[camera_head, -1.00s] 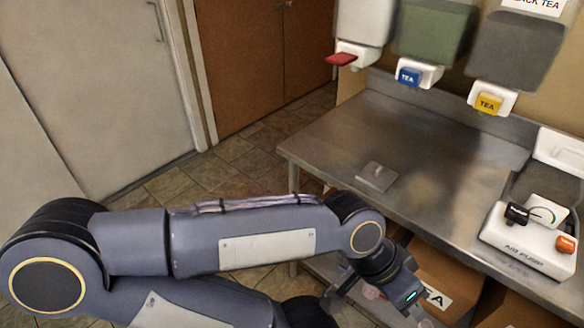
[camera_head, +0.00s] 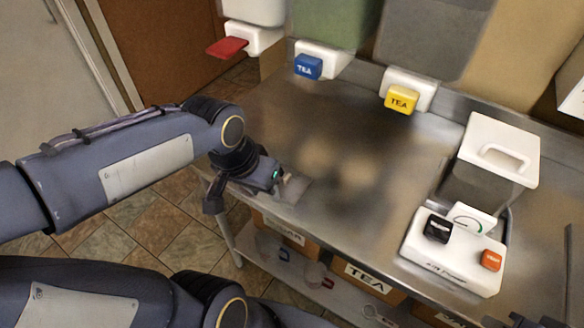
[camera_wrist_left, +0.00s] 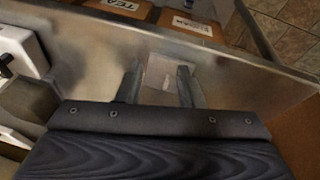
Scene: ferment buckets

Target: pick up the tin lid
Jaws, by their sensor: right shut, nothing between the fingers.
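The tin lid (camera_head: 296,190) is a small square metal plate with a raised handle. It lies flat on the steel counter near its front left edge. My left gripper (camera_head: 282,178) is over it and partly covers it in the head view. In the left wrist view, the lid (camera_wrist_left: 165,80) shows between and beyond the two fingers of my left gripper (camera_wrist_left: 159,72), which are apart. I cannot tell how far the fingertips are above the lid. A small dark part of my right gripper (camera_head: 520,320) shows at the bottom right edge, shut and empty.
The steel counter (camera_head: 345,130) is mostly clear in the middle. Dispensers with red (camera_head: 227,47), blue (camera_head: 308,66) and yellow (camera_head: 401,99) taps hang behind. A white-lidded container (camera_head: 495,150) and an air pump box (camera_head: 455,255) stand right. Cardboard boxes (camera_head: 365,278) sit below.

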